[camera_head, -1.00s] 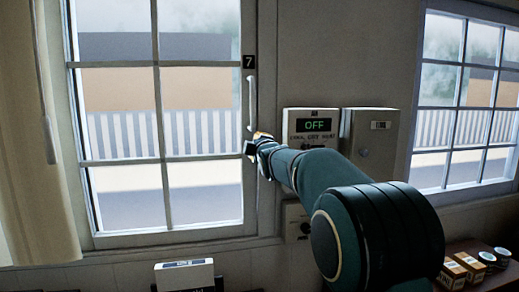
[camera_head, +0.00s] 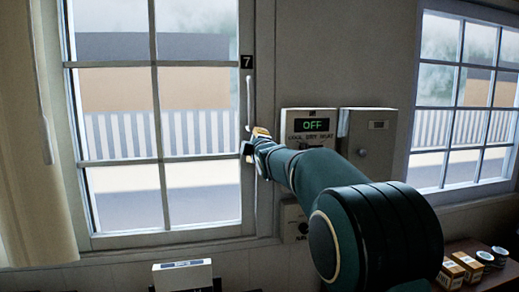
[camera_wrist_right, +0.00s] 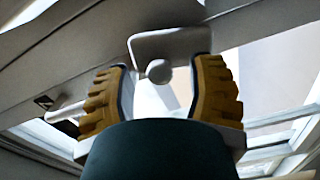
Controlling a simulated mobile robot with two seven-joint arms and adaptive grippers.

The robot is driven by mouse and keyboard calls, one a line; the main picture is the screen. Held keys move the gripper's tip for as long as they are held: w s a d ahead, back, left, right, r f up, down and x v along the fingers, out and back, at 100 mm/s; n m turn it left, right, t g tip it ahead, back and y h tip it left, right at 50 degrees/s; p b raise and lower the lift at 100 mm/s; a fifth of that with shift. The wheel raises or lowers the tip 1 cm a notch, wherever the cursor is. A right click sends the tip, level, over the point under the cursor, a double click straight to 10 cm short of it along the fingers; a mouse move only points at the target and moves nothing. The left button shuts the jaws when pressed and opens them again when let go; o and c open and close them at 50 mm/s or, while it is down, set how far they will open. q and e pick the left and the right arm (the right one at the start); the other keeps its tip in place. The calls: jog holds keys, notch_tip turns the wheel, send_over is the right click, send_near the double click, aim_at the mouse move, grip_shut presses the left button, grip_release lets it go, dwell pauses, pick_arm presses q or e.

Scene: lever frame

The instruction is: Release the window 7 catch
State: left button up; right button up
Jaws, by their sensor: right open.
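Window 7 (camera_head: 155,160) is at the left in the head view, with a black "7" tag (camera_head: 247,62) on its right frame. A white upright handle (camera_head: 249,95) runs below the tag. In the right wrist view a pale metal catch (camera_wrist_right: 170,42) with a round knob (camera_wrist_right: 158,71) sits on the frame. My right gripper (camera_head: 248,148) is at the window's right frame, just below the handle. In the wrist view its yellow-padded fingers (camera_wrist_right: 162,88) are open, one on each side of the knob, with gaps visible. My left gripper is out of view.
A control box reading OFF (camera_head: 312,125) and a grey box (camera_head: 368,140) are on the wall right of the window, close to my arm. A curtain (camera_head: 30,140) hangs at the left. Small boxes (camera_head: 465,264) stand on a shelf at lower right.

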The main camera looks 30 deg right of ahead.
jog(key=v, duration=1.1)
jog(key=shift+s, duration=0.4)
jog(key=shift+a, duration=0.1)
dwell(0.6)
